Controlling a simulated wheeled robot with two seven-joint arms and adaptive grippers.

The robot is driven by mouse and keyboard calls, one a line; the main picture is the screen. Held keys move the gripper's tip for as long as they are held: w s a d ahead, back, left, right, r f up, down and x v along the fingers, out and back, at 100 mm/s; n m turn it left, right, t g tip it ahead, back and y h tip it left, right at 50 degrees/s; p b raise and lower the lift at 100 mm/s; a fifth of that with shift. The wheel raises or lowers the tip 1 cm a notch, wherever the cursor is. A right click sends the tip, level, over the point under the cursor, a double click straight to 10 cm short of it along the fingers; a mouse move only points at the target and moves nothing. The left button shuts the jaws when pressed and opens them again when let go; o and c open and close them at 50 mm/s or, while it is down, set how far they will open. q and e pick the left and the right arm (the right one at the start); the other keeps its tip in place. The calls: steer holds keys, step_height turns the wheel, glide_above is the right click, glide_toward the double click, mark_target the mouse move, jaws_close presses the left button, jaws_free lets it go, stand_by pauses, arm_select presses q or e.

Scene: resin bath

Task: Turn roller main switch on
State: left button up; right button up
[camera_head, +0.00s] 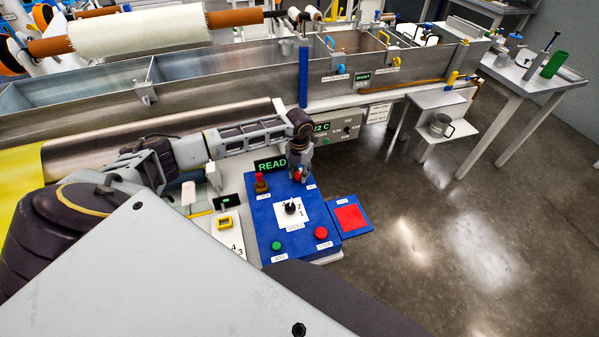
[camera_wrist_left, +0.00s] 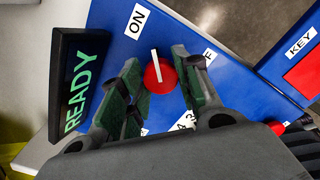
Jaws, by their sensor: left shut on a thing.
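The main switch is a red round knob (camera_wrist_left: 166,72) with a white pointer line on the blue control panel (camera_head: 265,225). In the left wrist view an ON label (camera_wrist_left: 138,20) is up and left of the knob. A partly hidden label ending in F (camera_wrist_left: 209,57) is to its right. The pointer line runs nearly straight up that picture, between the two labels. My left gripper (camera_head: 299,176) reaches down over the panel's far right corner, its green-padded fingers (camera_wrist_left: 161,78) shut on either side of the knob. My right gripper is not in view.
A display reading READY (camera_head: 270,165) stands behind the panel. The panel also carries a black selector (camera_head: 290,208), a green button (camera_head: 276,245), a red button (camera_head: 321,232) and a brown-red lever (camera_head: 261,184). A red pad (camera_head: 350,217) lies to the right. A long metal bath (camera_head: 210,80) runs behind.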

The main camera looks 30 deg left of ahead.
mark_target(299, 173)
arm_select(q)
steer(key=o, duration=1)
step_height(299, 173, up, 12)
stand_by(0.5)
stand_by(0.6)
